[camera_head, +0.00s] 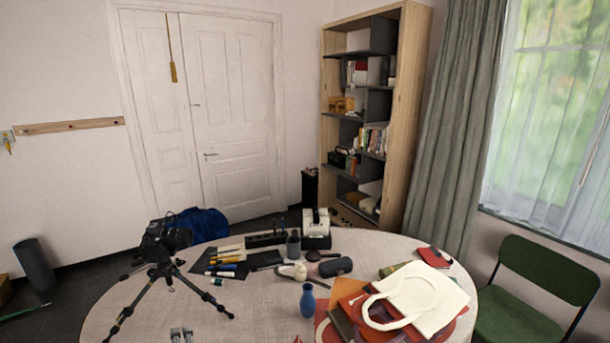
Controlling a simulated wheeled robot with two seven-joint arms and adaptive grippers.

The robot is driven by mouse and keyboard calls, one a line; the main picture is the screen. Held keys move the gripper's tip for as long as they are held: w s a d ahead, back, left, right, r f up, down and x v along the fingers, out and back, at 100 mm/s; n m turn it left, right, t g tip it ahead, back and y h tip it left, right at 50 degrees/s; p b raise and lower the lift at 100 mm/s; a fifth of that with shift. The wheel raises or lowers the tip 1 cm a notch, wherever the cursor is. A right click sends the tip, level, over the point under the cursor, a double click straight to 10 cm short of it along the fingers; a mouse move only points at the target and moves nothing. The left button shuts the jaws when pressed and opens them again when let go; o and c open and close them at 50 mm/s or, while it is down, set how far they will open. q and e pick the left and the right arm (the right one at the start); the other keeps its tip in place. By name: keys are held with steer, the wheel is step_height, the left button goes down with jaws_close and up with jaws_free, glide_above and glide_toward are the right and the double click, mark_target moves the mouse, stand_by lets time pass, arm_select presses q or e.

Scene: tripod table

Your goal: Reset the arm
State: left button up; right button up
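My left gripper (181,335) shows at the bottom edge, left of centre, over the near part of the round table (255,315). Its two grey fingertips stand a little apart with nothing visible between them. The rest of that arm is out of view. A small tip (297,340) at the bottom edge, below the blue vase, may be part of my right gripper; too little shows to tell its state. A black camera on a tripod (165,245) stands on the table's left side, beyond the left gripper.
A blue vase (307,300), markers (226,261), a dark case (335,267) and a white device (316,229) stand on the table. A white bag (425,295) lies on books at the right. A green chair (540,295) is at the far right. The table's near middle is mostly clear.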

arm_select(q)
steer(key=s+d+f+n+g+h, duration=0.2)
steer(key=s+d+n+g+h, duration=0.3)
steer(key=s, duration=0.5)
steer(key=s+d+f+n+g+h, duration=0.3)
steer(key=s+d+n, duration=0.3)
steer(key=s+n, duration=0.25)
steer(key=s+f+m+g, duration=0.1)
steer(key=s+f, duration=0.2)
steer(key=f, duration=3)
steer(key=s+a+f, duration=0.2)
steer(key=s+f, duration=0.7)
steer(key=s, duration=0.2)
steer(key=s+a+f+g, duration=0.1)
steer(key=s+a+f, duration=0.1)
steer(key=s+f, duration=0.8)
steer(key=shift+s+a+f+y, duration=0.2)
steer(key=shift+s+a+y, duration=0.1)
steer(key=shift+s, duration=0.5)
